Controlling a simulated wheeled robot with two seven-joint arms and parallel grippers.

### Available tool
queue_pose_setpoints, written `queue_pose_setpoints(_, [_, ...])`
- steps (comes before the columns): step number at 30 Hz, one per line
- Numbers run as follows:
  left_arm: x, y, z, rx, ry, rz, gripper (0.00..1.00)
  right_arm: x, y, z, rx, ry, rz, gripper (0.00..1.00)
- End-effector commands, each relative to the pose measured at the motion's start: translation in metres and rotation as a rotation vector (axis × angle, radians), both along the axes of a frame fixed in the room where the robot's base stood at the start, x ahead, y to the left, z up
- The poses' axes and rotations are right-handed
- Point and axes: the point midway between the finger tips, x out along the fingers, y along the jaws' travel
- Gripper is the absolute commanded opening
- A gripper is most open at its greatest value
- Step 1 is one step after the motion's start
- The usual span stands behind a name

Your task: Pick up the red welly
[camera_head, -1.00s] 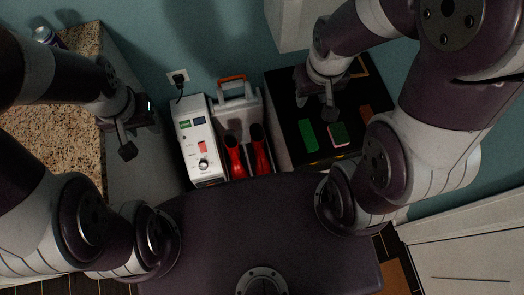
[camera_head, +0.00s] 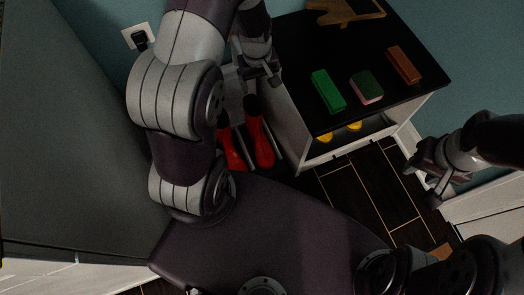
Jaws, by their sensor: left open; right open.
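Two red wellies with dark tops stand side by side in the narrow gap left of the black-topped cabinet. The left red welly (camera_head: 233,152) is partly hidden by my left arm; the right red welly (camera_head: 262,147) shows more fully. My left gripper (camera_head: 261,76) is open and empty. In the picture it is just above the boots' dark tops, apart from them; its exact height is unclear. My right gripper (camera_head: 428,184) is open and empty, out over the floor at the right, far from the boots.
The cabinet (camera_head: 290,40) holds a green block (camera_head: 328,91), a pink and green sponge (camera_head: 366,87), an orange-brown block (camera_head: 403,64) and a wooden item (camera_head: 345,12). Yellow items (camera_head: 354,125) sit on its shelf. A wall socket (camera_head: 139,37) is at left. Dark floor (camera_head: 365,185) is clear.

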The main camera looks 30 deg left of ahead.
Motion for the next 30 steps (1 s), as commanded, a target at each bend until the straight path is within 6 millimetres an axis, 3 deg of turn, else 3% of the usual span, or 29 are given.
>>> queue_pose_setpoints(1, [0.004,0.007,-0.072,-0.005,0.006,0.058,0.85,0.0,0.0,-0.058,0.0,-0.001,0.0,0.43])
queue_pose_setpoints(3, [0.008,0.014,-0.113,-0.012,0.01,0.13,0.85,0.001,0.0,-0.083,0.0,-0.001,0.0,0.43])
queue_pose_setpoints(6, [0.012,0.021,-0.148,-0.02,0.014,0.201,0.85,0.001,0.0,-0.103,0.0,-0.002,0.0,0.43])
queue_pose_setpoints(14, [0.014,0.024,-0.186,-0.023,0.019,0.243,0.85,0.001,0.0,-0.124,0.0,-0.002,0.0,0.43])
queue_pose_setpoints(19, [0.017,0.022,-0.227,-0.023,0.017,0.241,0.85,0.001,0.0,-0.151,0.0,-0.002,0.0,0.43])
queue_pose_setpoints(24, [0.019,0.021,-0.246,-0.023,0.016,0.24,0.85,0.001,0.0,-0.166,0.0,-0.002,0.0,0.43])
queue_pose_setpoints(30, [0.021,0.019,-0.284,-0.023,0.017,0.239,0.85,0.001,0.0,-0.203,0.0,-0.001,0.0,0.43])
